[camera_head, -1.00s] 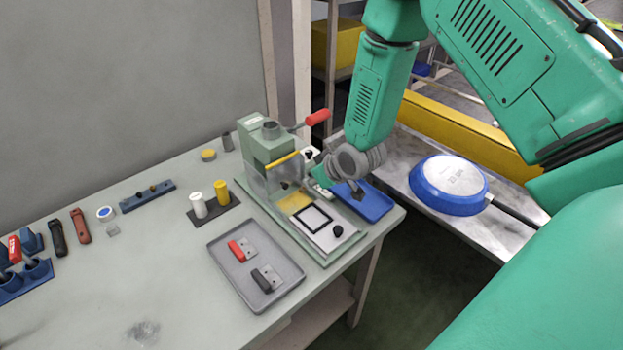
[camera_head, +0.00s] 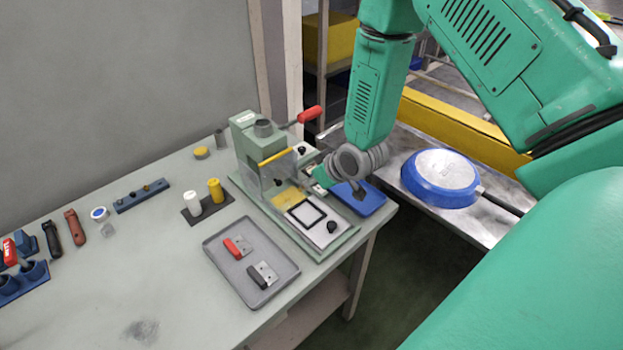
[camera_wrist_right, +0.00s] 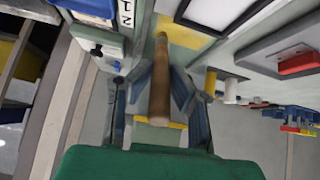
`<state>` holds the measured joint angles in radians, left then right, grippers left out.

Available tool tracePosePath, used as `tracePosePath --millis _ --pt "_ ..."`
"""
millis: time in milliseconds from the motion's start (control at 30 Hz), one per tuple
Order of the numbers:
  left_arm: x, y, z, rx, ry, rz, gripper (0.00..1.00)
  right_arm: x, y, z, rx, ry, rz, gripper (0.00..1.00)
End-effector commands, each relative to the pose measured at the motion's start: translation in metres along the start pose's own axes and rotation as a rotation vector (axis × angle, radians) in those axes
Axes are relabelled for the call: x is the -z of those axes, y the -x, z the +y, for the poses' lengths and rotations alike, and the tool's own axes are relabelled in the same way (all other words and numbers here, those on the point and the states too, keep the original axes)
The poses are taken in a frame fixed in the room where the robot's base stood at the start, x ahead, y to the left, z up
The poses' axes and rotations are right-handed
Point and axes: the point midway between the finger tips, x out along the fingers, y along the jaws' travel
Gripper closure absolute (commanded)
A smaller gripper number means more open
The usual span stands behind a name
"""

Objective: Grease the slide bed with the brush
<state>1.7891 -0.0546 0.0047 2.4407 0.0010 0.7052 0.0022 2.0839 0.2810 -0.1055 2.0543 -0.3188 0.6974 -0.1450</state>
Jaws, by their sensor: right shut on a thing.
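The green press machine (camera_head: 262,140) stands near the table's right end. Its slide bed shows a yellow patch (camera_head: 288,197) in front of the press body; the yellow surface also shows in the wrist view (camera_wrist_right: 185,33). My right gripper (camera_head: 308,178) is beside the press, over the bed's right side, partly hidden by my wrist. In the wrist view my right gripper (camera_wrist_right: 160,92) is shut on the brush, whose brown wooden handle (camera_wrist_right: 159,85) points toward the yellow surface. The bristles cannot be made out, so contact cannot be told. My left gripper is out of view.
A blue tray (camera_head: 374,203) lies right of the bed. A grey tray (camera_head: 222,262) holds a red-handled and a black-handled piece. White and yellow bottles (camera_head: 215,190) stand left of the press.

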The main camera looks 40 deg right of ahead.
Motion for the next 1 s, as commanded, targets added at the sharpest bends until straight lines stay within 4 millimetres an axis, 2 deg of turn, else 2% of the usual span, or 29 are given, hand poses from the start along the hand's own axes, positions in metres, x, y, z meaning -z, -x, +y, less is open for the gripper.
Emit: tracePosePath --millis 100,733,1000 --pt "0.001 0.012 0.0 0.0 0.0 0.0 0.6 0.009 0.01 0.001 0.0 0.0 0.0 1.0" --pt "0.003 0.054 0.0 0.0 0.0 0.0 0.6 0.042 0.048 0.004 0.0 0.001 0.0 1.0" --pt "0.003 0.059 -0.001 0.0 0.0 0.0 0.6 0.054 0.062 0.005 0.0 0.001 0.001 1.0"
